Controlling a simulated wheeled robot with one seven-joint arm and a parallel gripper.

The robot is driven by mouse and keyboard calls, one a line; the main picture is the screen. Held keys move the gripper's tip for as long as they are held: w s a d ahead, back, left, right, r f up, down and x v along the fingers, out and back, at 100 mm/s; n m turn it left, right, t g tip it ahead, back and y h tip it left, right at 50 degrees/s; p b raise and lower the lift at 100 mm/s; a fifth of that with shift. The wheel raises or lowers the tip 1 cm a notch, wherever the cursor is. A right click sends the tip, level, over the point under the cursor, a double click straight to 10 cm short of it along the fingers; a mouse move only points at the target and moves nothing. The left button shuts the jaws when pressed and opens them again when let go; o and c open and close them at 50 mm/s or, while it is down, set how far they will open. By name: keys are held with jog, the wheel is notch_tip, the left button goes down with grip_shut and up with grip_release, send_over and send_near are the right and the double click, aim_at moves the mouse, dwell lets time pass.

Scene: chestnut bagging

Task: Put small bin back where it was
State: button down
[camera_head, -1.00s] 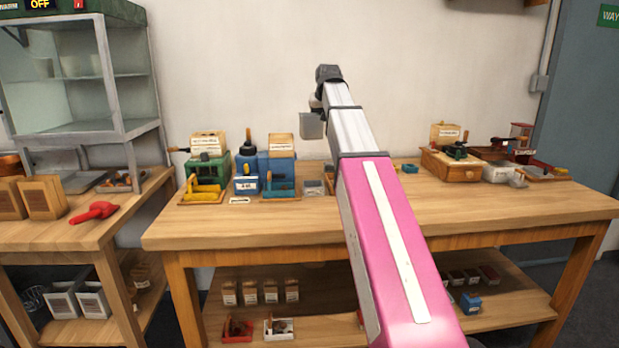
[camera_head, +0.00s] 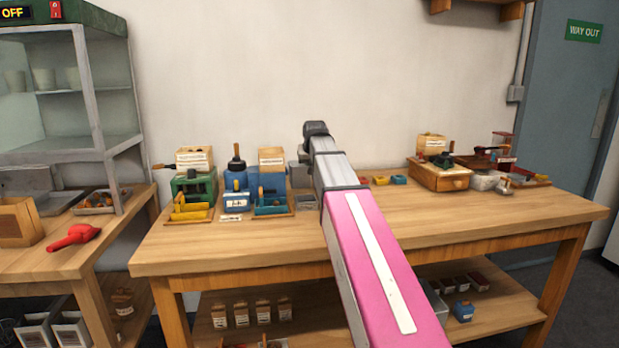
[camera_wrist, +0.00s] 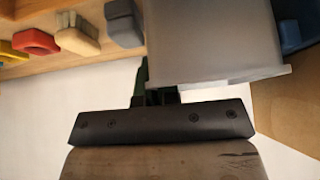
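The small bin (camera_head: 300,173) is a plain grey box, just left of my arm's far end in the head view, beside the blue unit on the back of the bench. It also fills the upper right of the wrist view (camera_wrist: 210,45), close against my gripper (camera_wrist: 158,92). My gripper appears shut on the bin's edge; the fingertips are largely hidden. In the head view my arm hides most of the gripper. I cannot tell whether the bin touches the bench.
The wooden bench (camera_head: 430,225) has a clear front strip. Green (camera_head: 193,185) and blue (camera_head: 236,183) units with wooden boxes stand left of the bin. Small coloured blocks (camera_head: 398,179) lie right of my arm. A wooden drawer box (camera_head: 438,176) stands farther right.

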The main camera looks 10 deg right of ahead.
aim_at(309, 176)
jog(key=shift+f, duration=2.1)
jog(key=shift+f, duration=0.15)
jog(key=c, duration=1.4)
grip_release()
jog(key=shift+o, duration=0.2)
jog(key=v, duration=1.2)
jog(key=shift+s, duration=0.1)
